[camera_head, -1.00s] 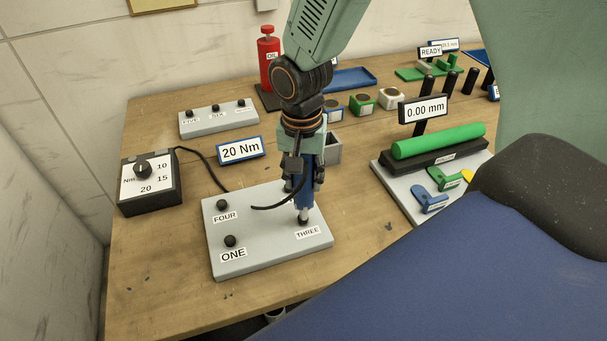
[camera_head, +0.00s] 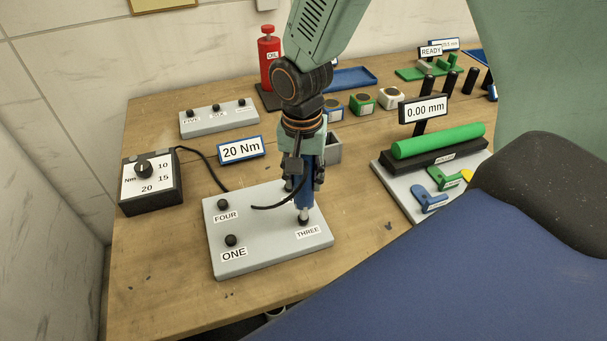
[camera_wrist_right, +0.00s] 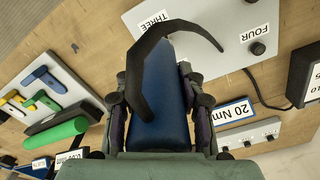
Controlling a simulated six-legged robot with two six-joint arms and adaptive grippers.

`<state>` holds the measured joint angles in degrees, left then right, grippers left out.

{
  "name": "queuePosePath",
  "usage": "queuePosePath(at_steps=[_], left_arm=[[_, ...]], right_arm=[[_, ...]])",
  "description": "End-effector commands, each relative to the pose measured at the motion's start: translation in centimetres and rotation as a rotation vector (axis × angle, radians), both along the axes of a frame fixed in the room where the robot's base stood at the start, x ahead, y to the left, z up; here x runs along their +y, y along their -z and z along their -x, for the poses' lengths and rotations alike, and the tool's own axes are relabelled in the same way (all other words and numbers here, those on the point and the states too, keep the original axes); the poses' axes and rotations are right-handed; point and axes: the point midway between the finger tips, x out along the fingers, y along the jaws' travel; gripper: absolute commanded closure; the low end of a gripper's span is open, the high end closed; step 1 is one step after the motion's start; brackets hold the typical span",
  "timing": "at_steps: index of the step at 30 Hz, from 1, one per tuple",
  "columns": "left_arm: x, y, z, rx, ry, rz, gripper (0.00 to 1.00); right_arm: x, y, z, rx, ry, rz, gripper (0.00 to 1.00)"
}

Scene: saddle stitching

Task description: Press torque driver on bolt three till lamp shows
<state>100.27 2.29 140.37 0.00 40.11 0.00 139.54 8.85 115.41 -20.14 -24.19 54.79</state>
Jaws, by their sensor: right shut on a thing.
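My right gripper (camera_head: 304,176) is shut on the blue torque driver (camera_head: 305,192), which it holds upright. The driver's metal tip is down at bolt three, beside the THREE label (camera_head: 308,232) on the grey bolt plate (camera_head: 262,255); the bolt head is mostly hidden under the tip. Bolt four (camera_head: 223,204) and bolt one (camera_head: 231,240) stand bare on the plate. The right wrist view shows the blue driver body (camera_wrist_right: 162,85) between the fingers, with a black curved cable across it. I see no lit lamp. My left gripper is not in view.
A dial box (camera_head: 150,185) stands at left, with a 20 Nm sign (camera_head: 241,149) behind the plate. A second bolt plate (camera_head: 219,122) is further back. A green roller (camera_head: 438,140) and a 0.00 mm display (camera_head: 423,109) stand at right. Bare table lies right of the plate.

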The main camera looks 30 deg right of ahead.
Motion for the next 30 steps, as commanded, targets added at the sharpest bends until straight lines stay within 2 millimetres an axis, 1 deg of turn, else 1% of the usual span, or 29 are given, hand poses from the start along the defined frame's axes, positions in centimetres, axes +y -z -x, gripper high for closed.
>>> queuePosePath(at_steps=[2,26,30], left_arm=[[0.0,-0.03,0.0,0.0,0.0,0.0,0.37],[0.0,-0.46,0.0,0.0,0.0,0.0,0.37],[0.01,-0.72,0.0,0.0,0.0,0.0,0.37]], right_arm=[[0.02,0.2,0.27,0.008,0.0,0.0,0.99],[0.02,0.09,0.32,0.009,0.0,0.0,0.99],[0.01,-0.2,0.31,0.009,0.0,0.0,0.99]])
